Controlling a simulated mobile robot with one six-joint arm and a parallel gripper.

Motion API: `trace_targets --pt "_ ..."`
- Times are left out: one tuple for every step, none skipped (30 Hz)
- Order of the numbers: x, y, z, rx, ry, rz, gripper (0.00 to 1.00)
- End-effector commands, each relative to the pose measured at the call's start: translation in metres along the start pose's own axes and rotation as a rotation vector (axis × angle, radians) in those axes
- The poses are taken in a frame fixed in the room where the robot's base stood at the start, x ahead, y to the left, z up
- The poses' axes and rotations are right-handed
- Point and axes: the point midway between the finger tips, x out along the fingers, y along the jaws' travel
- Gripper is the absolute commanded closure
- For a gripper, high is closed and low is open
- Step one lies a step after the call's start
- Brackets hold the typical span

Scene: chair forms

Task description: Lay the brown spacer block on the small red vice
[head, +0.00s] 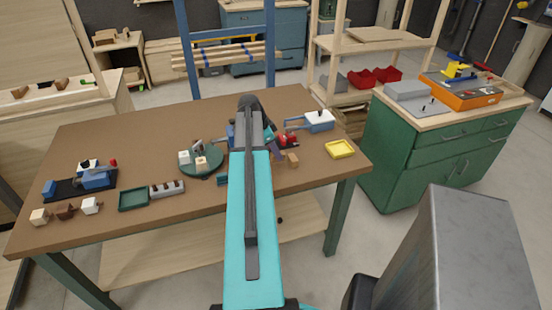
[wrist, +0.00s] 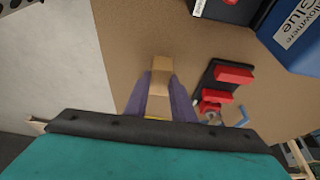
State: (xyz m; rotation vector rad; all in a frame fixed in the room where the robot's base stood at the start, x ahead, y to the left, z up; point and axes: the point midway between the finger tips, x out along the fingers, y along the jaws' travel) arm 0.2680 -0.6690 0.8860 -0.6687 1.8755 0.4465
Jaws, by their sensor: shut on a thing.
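My gripper (wrist: 159,84) shows in the wrist view with its two purple fingers shut on the brown spacer block (wrist: 159,70), a tan-brown piece that sticks out past the fingertips. The small red vice (wrist: 228,84) lies to the right of the block, apart from it, with red jaws on a dark base. In the head view the vice (head: 289,140) is on the brown table, just right of my teal arm.
The brown table (head: 150,125) carries a yellow tray (head: 340,149) at right, a green round plate (head: 202,165), a green tray (head: 133,198) and several blocks at left. A blue glue box (wrist: 292,38) stands beyond the vice in the wrist view. A green cabinet (head: 440,150) stands right.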

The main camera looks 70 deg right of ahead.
Motion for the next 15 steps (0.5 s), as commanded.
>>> trace_targets --pt "0.0 0.0 0.0 0.0 0.0 0.0 1.0" --pt "0.0 0.0 0.0 0.0 0.0 0.0 1.0" --pt "0.0 0.0 0.0 0.0 0.0 0.0 1.0" --pt "0.0 0.0 0.0 0.0 0.0 0.0 1.0" --pt "0.001 0.0 0.0 0.0 0.0 0.0 1.0" --pt "0.002 0.0 0.001 0.0 0.0 0.0 1.0" --pt "0.003 0.0 0.001 0.0 0.0 0.001 1.0" --pt "0.004 0.0 0.002 0.0 0.0 0.001 1.0" --pt "0.006 0.0 0.003 0.0 0.0 0.001 1.0" --pt "0.008 0.0 0.004 -0.001 0.0 0.001 1.0" --pt "0.011 0.0 0.004 -0.001 0.0 0.001 1.0" --pt "0.014 0.001 0.006 -0.001 0.0 0.002 1.0" --pt "0.016 0.001 0.007 -0.001 0.0 0.002 1.0" --pt "0.018 0.0 0.008 -0.001 0.0 0.002 1.0" --pt "0.021 0.0 0.009 -0.001 0.0 0.001 1.0"
